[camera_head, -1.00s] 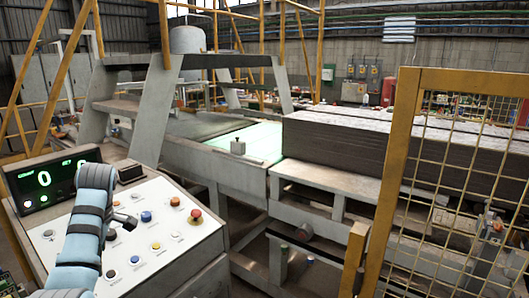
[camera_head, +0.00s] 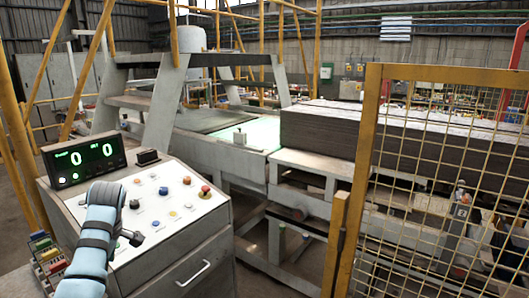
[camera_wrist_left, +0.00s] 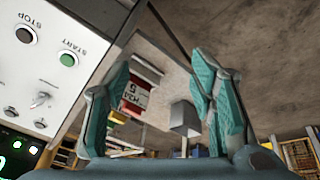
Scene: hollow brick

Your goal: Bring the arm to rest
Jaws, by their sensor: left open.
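My left arm (camera_head: 95,235) comes in from the lower left, blue with dark bands. My left gripper (camera_head: 133,238) is small and dark in the head view, at the front-left part of the control panel (camera_head: 150,200); whether it touches the panel cannot be told there. In the left wrist view its two teal-padded fingers (camera_wrist_left: 160,75) are spread apart with nothing between them. A green START button (camera_wrist_left: 68,59) and a dark STOP button (camera_wrist_left: 25,35) lie left of the fingers. My right gripper is not in view.
A display (camera_head: 85,160) showing zeros stands behind the panel. Colored buttons, including a red one (camera_head: 205,191), cover the panel. A yellow mesh guard (camera_head: 440,170) stands at right. A stack of grey slabs (camera_head: 390,140) lies on the machine behind.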

